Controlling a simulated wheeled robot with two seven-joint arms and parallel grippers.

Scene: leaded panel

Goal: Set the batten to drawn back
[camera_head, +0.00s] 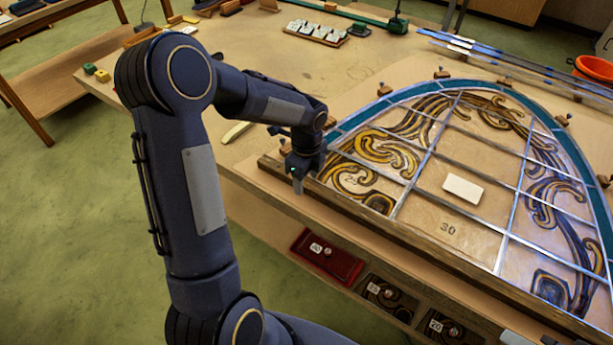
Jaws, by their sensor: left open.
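The batten (400,232) appears to be the long brown wooden strip along the near edge of the leaded panel (462,140). It runs from the left corner of the panel down to the lower right. My left gripper (299,184) points down, open, at the left part of this strip. The fingertips overlap the strip in the picture; I cannot tell whether they touch it. The gripper and forearm hide a small part of the strip and bench there. My right gripper is not in view.
Small wooden blocks sit around the panel's curved edge. A white block (463,188) lies on the panel. Below the bench edge are a red drawer or tray (327,262) and open numbered compartments. Long metal strips (500,62) lie behind. An orange bucket (594,68) stands far right.

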